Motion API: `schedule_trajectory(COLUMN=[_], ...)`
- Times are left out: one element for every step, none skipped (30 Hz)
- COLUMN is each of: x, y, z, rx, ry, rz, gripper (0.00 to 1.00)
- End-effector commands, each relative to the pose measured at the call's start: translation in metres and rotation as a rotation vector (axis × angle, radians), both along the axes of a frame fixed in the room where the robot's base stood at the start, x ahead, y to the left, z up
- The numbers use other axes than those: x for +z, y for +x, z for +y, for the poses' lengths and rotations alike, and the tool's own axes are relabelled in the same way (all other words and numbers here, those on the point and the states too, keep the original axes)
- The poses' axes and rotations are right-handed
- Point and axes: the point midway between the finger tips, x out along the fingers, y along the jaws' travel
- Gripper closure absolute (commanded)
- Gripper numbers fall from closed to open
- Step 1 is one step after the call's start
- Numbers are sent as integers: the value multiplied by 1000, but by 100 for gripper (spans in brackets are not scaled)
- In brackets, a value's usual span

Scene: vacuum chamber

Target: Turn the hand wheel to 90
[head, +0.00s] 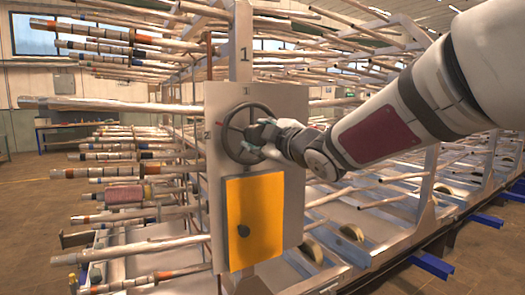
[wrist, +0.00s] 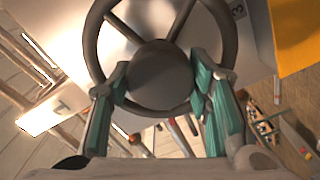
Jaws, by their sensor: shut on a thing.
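The dark grey hand wheel (head: 226,121) is mounted on a pale upright panel in the head view, with its right side partly hidden by my gripper (head: 256,140). In the wrist view the wheel's round hub (wrist: 158,72), spokes and part of the rim fill the upper middle. My gripper (wrist: 162,85) has one teal-padded finger on each side of the hub, shut on the wheel at its hub. The exact contact on the far side is hidden.
The panel (head: 293,110) carries numbers around the wheel, and a yellow plate (head: 264,198) with a dark knob sits below. Racks of long pale rods (head: 120,105) stretch behind on both sides. Blue supports (head: 432,265) stand low at right. Open floor lies at left.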

Motion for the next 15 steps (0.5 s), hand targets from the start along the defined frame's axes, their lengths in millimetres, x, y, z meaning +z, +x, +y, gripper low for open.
schedule_trajectory(x=[-3,-3,-3,-3,-3,-3,-3,-3,-2,-2,-2,-2,-2,-2,-2], y=[1,1,1,1,1,1,1,0,0,0,0,0,0,0,0], z=[1,1,1,1,1,1,1,1,1,1,1,1,1,1,1], rx=[2,2,2,2,3,2,1,2,2,2,2,1,2,2,2], ry=[-32,-50,-76,-93,-112,-132,-147,-163,-179,-192,-203,-217,-226,-234,-244], rz=[-26,-38,-56,-67,-79,-92,-102,-113,-124,-132,-140,-149,-153,-159,-166], gripper=[100,100,100,100,100,100,100,100,100,100,100,100,100,100,100])
